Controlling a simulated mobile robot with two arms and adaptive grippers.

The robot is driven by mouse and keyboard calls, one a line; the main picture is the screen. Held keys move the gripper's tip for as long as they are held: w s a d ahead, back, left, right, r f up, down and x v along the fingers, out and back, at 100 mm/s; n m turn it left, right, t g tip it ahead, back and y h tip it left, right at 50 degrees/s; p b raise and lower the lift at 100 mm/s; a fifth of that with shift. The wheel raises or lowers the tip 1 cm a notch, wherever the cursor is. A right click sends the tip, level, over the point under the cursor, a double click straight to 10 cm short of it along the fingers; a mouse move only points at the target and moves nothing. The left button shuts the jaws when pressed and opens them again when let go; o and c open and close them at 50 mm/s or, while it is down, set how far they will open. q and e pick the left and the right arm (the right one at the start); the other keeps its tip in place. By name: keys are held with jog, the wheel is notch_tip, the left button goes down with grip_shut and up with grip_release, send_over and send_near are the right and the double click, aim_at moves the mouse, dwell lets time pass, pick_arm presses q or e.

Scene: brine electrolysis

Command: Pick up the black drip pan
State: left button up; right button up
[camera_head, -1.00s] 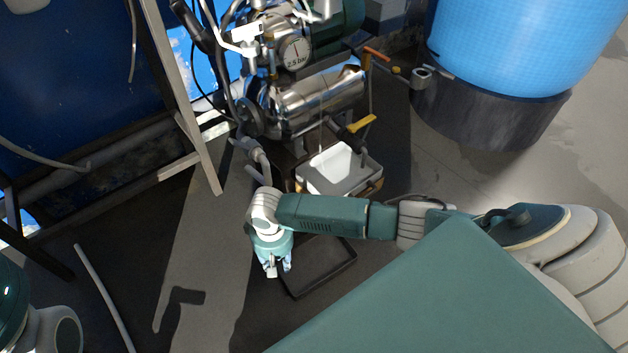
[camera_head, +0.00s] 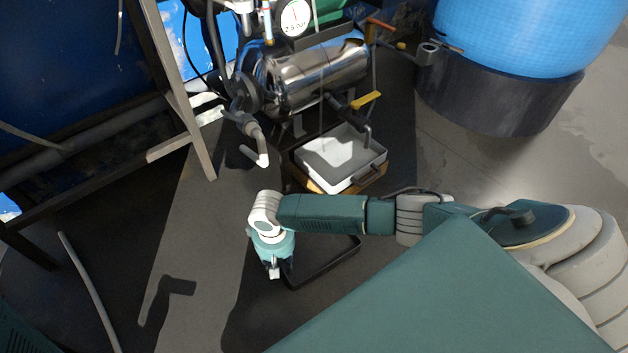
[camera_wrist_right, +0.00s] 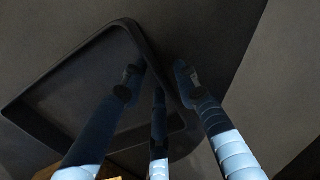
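The black drip pan (camera_head: 328,264) lies on the dark floor in the head view, partly hidden behind my right arm. My right gripper (camera_head: 275,271) points down at the pan's left end. In the right wrist view the pan (camera_wrist_right: 70,95) fills the left and middle. My right gripper (camera_wrist_right: 158,82) is open there, with two dark fingers over the pan's inside and one finger just outside its rim. The rim runs between them; I cannot tell whether any finger touches it. My left gripper is out of view.
A white tray (camera_head: 325,172) on a wooden base stands just behind the pan, below a steel cylinder (camera_head: 315,80) with pipes and a yellow-handled valve (camera_head: 366,100). A blue tank (camera_head: 510,40) stands at the back right.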

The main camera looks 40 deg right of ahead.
jog(key=shift+f, duration=0.1)
grip_shut()
dwell(0.3)
